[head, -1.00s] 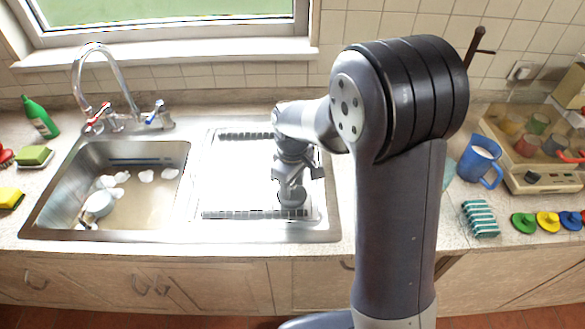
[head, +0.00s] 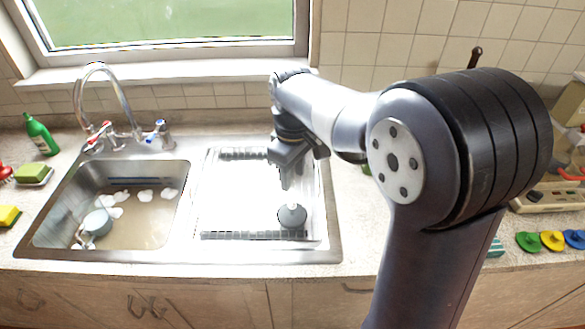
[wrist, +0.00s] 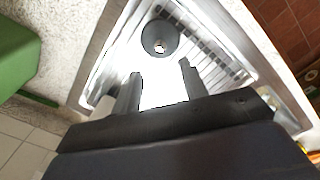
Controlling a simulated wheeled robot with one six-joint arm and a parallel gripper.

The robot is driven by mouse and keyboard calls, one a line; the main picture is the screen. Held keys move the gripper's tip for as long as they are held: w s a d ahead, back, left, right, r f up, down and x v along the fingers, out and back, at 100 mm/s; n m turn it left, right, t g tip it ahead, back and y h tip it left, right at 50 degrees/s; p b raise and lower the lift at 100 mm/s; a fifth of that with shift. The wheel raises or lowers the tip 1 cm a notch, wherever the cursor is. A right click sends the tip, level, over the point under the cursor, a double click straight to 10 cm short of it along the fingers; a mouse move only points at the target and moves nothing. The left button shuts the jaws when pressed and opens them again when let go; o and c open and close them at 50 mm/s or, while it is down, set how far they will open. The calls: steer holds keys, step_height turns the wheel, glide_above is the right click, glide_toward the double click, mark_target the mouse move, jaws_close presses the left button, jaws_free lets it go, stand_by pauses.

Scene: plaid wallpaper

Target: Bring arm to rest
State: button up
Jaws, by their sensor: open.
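My gripper (head: 286,182) hangs over the right part of the drainboard (head: 225,200) in the head view, pointing down. In the wrist view my gripper (wrist: 158,84) shows two fingers apart with nothing between them. A dark grey round object (head: 292,215) rests on the drainboard below my gripper, apart from it. My arm rises at the right of the head view and hides part of the counter.
Left of the drainboard is a sink basin (head: 150,225) with water, foam and a pale blue-grey item (head: 98,222). A tap (head: 120,95) arches behind it. A green bottle (head: 40,135) and sponges stand far left. Coloured discs (head: 552,240) lie on the right counter.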

mark_target(292, 205)
steer(key=shift+f, duration=0.15)
step_height(292, 205, down, 12)
steer(key=shift+r+p, duration=0.2)
steer(key=shift+p, duration=0.3)
steer(key=shift+r, duration=1.55)
steer(key=shift+f, duration=0.1)
